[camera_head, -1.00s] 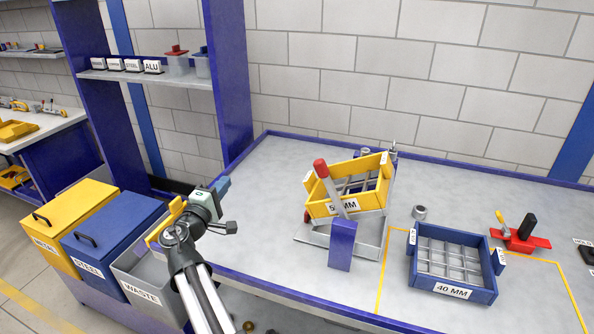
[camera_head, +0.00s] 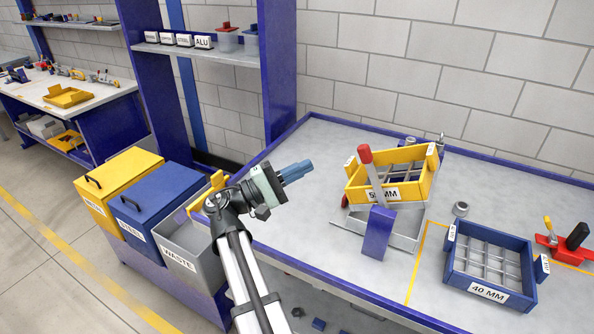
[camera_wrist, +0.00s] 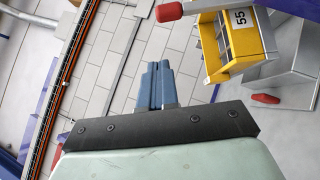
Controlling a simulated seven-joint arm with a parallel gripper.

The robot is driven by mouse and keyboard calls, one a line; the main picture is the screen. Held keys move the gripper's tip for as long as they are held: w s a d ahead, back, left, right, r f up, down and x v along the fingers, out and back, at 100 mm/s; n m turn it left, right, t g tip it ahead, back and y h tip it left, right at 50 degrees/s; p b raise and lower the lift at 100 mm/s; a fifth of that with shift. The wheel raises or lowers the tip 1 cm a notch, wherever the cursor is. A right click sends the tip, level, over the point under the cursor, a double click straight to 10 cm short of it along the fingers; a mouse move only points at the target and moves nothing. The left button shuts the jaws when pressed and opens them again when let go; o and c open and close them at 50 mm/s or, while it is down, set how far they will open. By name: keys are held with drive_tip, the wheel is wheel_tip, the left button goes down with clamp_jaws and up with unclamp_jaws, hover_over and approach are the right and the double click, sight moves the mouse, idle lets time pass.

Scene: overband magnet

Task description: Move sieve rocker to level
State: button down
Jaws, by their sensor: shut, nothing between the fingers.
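The sieve rocker holds a yellow sieve frame (camera_head: 357,196) with a "MM" label, set on a grey metal stand (camera_head: 405,242) on the bench. The frame looks tilted. A grey lever with a red knob (camera_head: 365,154) rises in front of it, leaning left, above a blue block (camera_head: 378,233). In the wrist view the yellow frame (camera_wrist: 213,50) reads "55", and the red knob (camera_wrist: 168,11) shows at the top. My gripper (camera_head: 308,167) is shut and empty, left of the rocker and apart from it. Its blue fingers (camera_wrist: 156,70) are together in the wrist view.
A blue sieve (camera_head: 457,277) marked "40 MM" sits right of the rocker, with a small grey ring (camera_head: 460,209) behind it. A red clamp (camera_head: 558,243) stands at far right. Yellow, blue and grey WASTE (camera_head: 179,261) bins stand left. Bare bench (camera_head: 310,215) lies between gripper and rocker.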

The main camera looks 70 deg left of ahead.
drive_tip(key=w+d+r, duration=0.2)
drive_tip(key=w+r, duration=0.2)
drive_tip(key=w, duration=0.4)
drive_tip(key=shift+w, duration=0.3)
drive_tip(key=shift+d, duration=0.1)
drive_tip(key=w+d+r+m+g+h, duration=0.1)
drive_tip(key=w+d+r+m+g, duration=0.2)
drive_tip(key=w+d+m, duration=0.1)
drive_tip(key=shift+w+d+r+m+g, duration=0.3)
drive_tip(key=shift+w+d+r+g, duration=0.1)
drive_tip(key=shift+w+d, duration=0.35)
drive_tip(key=shift+a, duration=0.1)
